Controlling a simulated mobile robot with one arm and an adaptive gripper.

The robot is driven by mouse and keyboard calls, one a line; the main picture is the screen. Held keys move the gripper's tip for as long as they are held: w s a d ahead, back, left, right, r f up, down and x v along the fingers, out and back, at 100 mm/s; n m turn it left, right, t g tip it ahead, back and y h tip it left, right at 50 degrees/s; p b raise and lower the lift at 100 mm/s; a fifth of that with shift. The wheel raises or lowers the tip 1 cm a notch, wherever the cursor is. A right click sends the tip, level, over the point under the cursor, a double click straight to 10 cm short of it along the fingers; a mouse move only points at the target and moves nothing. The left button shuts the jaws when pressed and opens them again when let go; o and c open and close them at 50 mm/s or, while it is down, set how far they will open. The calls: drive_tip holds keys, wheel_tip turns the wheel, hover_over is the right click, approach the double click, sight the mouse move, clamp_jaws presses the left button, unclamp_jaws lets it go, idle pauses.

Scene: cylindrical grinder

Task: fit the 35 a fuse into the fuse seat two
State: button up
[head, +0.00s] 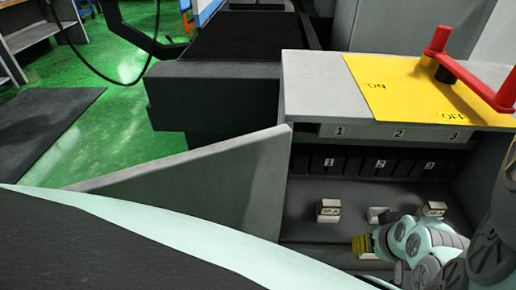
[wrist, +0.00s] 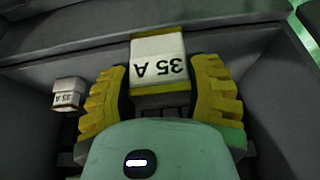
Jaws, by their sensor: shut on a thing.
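In the wrist view, a white fuse (wrist: 158,55) marked "35 A", upside down in the picture, sits between the yellow fingers of my gripper (wrist: 160,88), which are shut on it. In the head view my gripper (head: 364,247) is low inside the open cabinet, in front of a dark row of numbered seats. Seat two (head: 380,164) is the middle one, above and behind the gripper, and looks empty. The gripper and fuse are apart from that row. The held fuse is mostly hidden by the gripper in the head view.
A small labelled fuse (head: 328,210) stands on the cabinet floor at left; another (head: 433,209) is at right. A white piece (head: 378,214) lies between them, unclear. The open grey door (head: 200,180) borders the left. A red handle (head: 470,75) is on the yellow top plate (head: 395,85).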

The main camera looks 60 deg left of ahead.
drive_tip(key=shift+w+a, duration=0.2)
drive_tip(key=shift+w, duration=0.1)
drive_tip(key=b, duration=0.9)
hover_over(379, 209)
drive_tip(key=d, duration=0.1)
drive_tip(key=shift+s+f, duration=0.4)
drive_tip(key=shift+f, duration=0.35)
wheel_tip(379, 209, down, 4)
drive_tip(key=b, duration=0.2)
drive_tip(key=shift+r+b, duration=0.15)
drive_tip(key=shift+b, duration=0.15)
drive_tip(key=shift+s+r, duration=0.1)
drive_tip(key=o, duration=1.2)
drive_tip(key=shift+o, duration=0.2)
